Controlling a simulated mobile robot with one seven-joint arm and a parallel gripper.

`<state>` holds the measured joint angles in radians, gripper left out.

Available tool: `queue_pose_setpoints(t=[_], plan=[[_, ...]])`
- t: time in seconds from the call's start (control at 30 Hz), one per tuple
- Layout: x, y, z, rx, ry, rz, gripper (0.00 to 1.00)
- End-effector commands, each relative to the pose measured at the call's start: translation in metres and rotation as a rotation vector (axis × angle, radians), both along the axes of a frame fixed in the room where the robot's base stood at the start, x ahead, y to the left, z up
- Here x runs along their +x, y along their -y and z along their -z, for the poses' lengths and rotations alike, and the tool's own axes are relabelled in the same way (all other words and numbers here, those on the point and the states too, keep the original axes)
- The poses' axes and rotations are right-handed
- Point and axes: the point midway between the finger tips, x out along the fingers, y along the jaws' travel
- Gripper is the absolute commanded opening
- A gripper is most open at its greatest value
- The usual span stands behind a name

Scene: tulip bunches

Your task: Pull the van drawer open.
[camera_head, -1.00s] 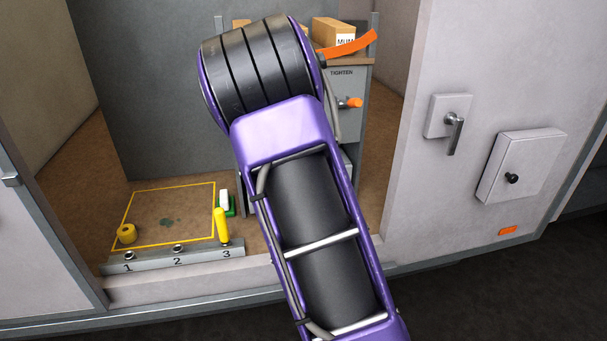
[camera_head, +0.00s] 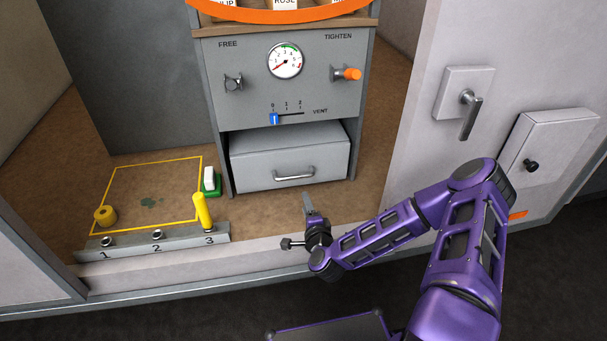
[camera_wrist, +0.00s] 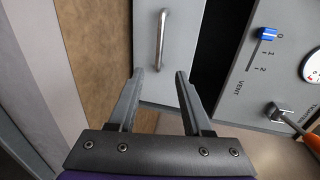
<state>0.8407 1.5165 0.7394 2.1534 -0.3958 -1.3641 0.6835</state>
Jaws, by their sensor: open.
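The van drawer (camera_head: 265,162) is a grey box front with a curved metal handle (camera_head: 294,175), low in the grey cabinet. A dark gap shows above its front, and I cannot tell how far it stands out. My gripper (camera_head: 308,203) is just in front of and below the handle in the head view. In the wrist view my gripper (camera_wrist: 160,78) is open and empty. The handle (camera_wrist: 160,40) stands beyond the fingertips, between their lines and apart from them. The drawer front (camera_wrist: 178,70) also shows there.
Above the drawer are a gauge (camera_head: 285,61), a blue vent slider (camera_head: 274,118) and an orange-tipped tighten lever (camera_head: 348,74). A numbered rail (camera_head: 150,243), a yellow cylinder (camera_head: 202,211) and a yellow roll (camera_head: 105,216) are at left. The floor before the drawer is clear.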

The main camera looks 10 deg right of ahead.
Motion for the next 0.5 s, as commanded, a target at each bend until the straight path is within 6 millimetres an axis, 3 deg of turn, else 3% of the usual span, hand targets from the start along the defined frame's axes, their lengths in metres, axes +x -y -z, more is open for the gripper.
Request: queue_pose_setpoints(t=[0.17, 0.5], plan=[[0.026, 0.000, 0.005, 0.000, 0.004, 0.002, 0.50], [0.098, 0.000, 0.022, -0.002, 0.002, 0.001, 0.50]])
